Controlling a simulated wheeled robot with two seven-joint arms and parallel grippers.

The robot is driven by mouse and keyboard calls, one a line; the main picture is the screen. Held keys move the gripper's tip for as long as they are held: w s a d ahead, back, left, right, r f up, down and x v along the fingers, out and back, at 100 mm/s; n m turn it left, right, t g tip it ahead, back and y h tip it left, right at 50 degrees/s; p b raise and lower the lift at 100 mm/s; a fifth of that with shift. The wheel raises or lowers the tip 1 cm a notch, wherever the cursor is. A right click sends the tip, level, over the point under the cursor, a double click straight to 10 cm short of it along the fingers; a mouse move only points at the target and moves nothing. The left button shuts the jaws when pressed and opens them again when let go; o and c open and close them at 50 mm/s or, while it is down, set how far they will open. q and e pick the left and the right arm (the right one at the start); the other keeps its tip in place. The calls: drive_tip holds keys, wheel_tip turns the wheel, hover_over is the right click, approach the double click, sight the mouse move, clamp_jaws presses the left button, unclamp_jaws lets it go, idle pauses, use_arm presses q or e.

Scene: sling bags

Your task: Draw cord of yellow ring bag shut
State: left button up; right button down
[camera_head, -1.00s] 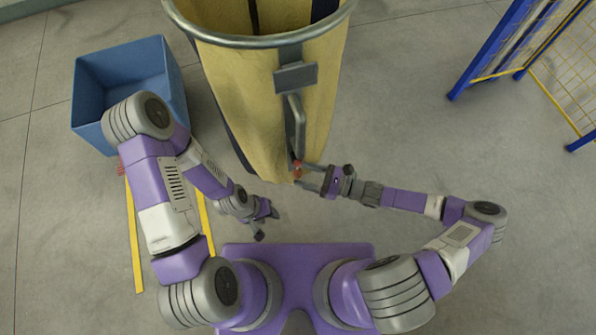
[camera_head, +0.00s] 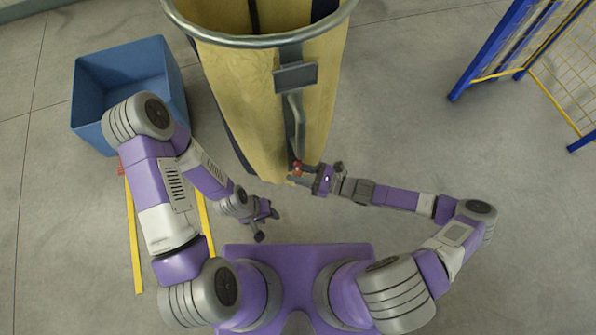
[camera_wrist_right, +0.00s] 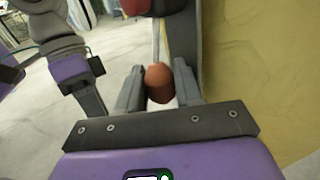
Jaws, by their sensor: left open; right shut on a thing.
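The yellow bag (camera_head: 255,90) hangs from a round metal ring (camera_head: 262,40) at the top of the head view. A grey bracket (camera_head: 295,76) sits on its front, with a grey strip (camera_head: 296,120) running down below it. A red piece (camera_head: 297,167) shows near the strip's lower end. In the right wrist view, an orange-brown ball (camera_wrist_right: 159,83) hangs on a pale cord (camera_wrist_right: 155,42) below a red piece (camera_wrist_right: 140,6). My right gripper (camera_head: 299,174) is shut on the ball, close beside the bag's lower front. My left gripper (camera_head: 268,226) is open and empty, below the bag.
A blue bin (camera_head: 128,85) stands left of the bag, with yellow floor strips (camera_head: 134,240) in front of it. A blue frame with yellow mesh (camera_head: 500,50) stands at the upper right.

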wheel_tip(320, 180, down, 11)
drive_tip(key=b, duration=0.4)
drive_tip(key=c, duration=0.9)
unclamp_jaws()
drive_tip(key=shift+r, duration=0.1)
drive_tip(key=shift+o, duration=0.4)
drive_tip(key=shift+r, duration=0.1)
drive_tip(key=shift+d, duration=0.1)
